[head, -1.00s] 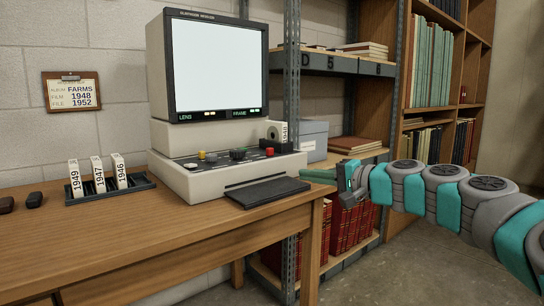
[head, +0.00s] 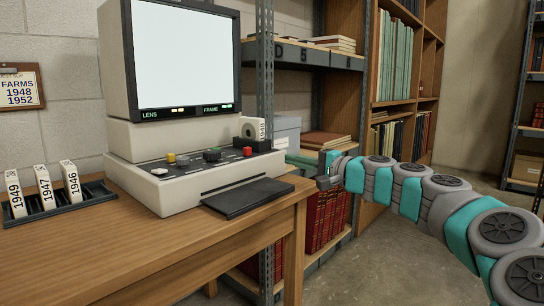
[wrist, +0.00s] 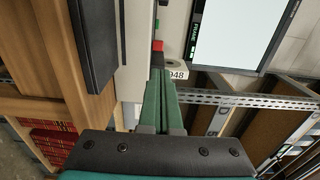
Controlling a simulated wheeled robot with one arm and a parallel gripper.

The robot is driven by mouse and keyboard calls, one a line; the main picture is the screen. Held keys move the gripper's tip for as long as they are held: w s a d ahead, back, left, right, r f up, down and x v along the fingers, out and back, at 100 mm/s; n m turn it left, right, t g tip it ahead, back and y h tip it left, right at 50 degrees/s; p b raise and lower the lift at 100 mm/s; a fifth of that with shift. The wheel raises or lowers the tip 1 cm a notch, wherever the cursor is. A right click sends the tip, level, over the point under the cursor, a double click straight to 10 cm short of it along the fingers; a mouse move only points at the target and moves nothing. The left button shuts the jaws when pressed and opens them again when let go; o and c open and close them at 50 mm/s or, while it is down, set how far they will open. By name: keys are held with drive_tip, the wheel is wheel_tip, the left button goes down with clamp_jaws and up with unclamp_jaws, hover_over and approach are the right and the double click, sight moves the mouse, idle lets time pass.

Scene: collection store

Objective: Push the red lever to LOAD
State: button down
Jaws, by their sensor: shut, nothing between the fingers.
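The red lever (head: 247,151) has a small red knob and stands at the right end of the dark control strip on the microfilm reader (head: 150,190). The red knob also shows in the wrist view (wrist: 157,46), just beyond my fingertips. My gripper (head: 293,157) is at the right side of the reader, fingers pointing left toward the lever. In the wrist view its two green fingers (wrist: 161,74) lie together, shut and empty. I cannot tell whether they touch anything. No LOAD marking is readable.
The reader's black front plate (head: 247,197) lies on the wooden table (head: 120,240). A rack (head: 70,207) with film boxes marked 1949, 1947 and 1946 stands at left. A metal shelf post (head: 265,70) rises behind the reader. Open floor lies right of the table.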

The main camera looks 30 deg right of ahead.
sight(249, 151)
drive_tip(key=x, duration=1.3)
drive_tip(key=shift+w+a, duration=0.1)
drive_tip(key=shift+w, duration=0.15)
drive_tip(key=shift+p+x, duration=0.35)
drive_tip(key=shift+x, duration=1.45)
drive_tip(key=shift+s+f, duration=0.1)
drive_tip(key=shift+s, duration=0.15)
drive_tip(key=v, duration=1.3)
drive_tip(key=shift+s+d+b, duration=0.25)
drive_tip(key=shift+b, duration=0.05)
